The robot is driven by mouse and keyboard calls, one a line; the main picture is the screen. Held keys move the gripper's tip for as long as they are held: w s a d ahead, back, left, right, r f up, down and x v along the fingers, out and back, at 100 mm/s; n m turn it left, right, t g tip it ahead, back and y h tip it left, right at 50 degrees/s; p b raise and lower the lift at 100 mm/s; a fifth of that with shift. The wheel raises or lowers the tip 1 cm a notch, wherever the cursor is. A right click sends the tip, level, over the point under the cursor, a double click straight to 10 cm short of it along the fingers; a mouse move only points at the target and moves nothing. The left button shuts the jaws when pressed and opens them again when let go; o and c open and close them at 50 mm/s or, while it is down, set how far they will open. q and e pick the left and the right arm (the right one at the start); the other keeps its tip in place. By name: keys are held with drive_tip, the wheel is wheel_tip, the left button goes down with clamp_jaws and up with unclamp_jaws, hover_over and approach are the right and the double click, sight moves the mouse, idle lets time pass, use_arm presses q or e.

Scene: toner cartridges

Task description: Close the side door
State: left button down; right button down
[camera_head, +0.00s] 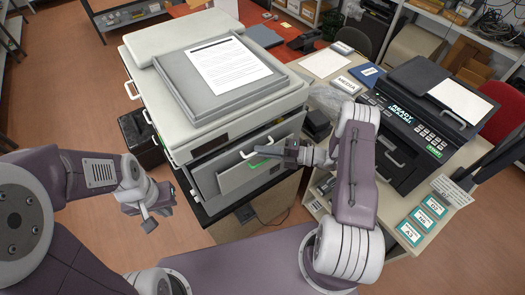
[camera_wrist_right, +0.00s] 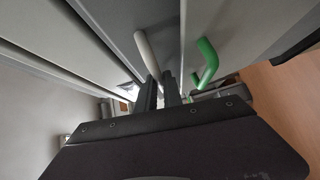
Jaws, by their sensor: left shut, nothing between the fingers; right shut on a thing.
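A large grey-white printer (camera_head: 195,115) stands on a dark-topped stand. On its near side a grey door panel (camera_head: 236,182) stands out from the body, with a gap above and beside it. A white handle (camera_head: 262,147) and a green handle (camera_head: 259,163) show there. In the right wrist view the white handle (camera_wrist_right: 148,53) reaches down to the fingertips, and the green handle (camera_wrist_right: 207,62) is to the right, apart from them. My right gripper (camera_head: 287,154) is shut on the white handle; its fingers partly hide the grip. My left gripper (camera_head: 145,212) is shut and empty, left of the printer.
A black device with a keypad (camera_head: 420,125) stands on the table at the right, near my right arm. Teal cards (camera_head: 421,221) lie at that table's front. A dark bin (camera_head: 141,138) is left of the printer. The wooden floor (camera_head: 85,125) at the left is clear.

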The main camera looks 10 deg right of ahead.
sight(254, 144)
drive_tip(key=shift+f, duration=0.1)
idle(0.6)
drive_tip(key=shift+w+a+b, duration=0.2)
drive_tip(key=shift+w+b, duration=0.15)
drive_tip(key=shift+b, duration=0.05)
drive_tip(key=shift+w+a+r+b, duration=0.1)
drive_tip(key=shift+w+a+b, duration=0.15)
drive_tip(key=shift+w, duration=0.25)
drive_tip(key=shift+w+a+r+b, duration=0.1)
drive_tip(key=shift+w+b, duration=0.15)
drive_tip(key=shift+w, duration=0.25)
drive_tip(key=shift+r, duration=0.25)
drive_tip(key=c, duration=1.5)
unclamp_jaws()
drive_tip(key=shift+w+a, duration=0.15)
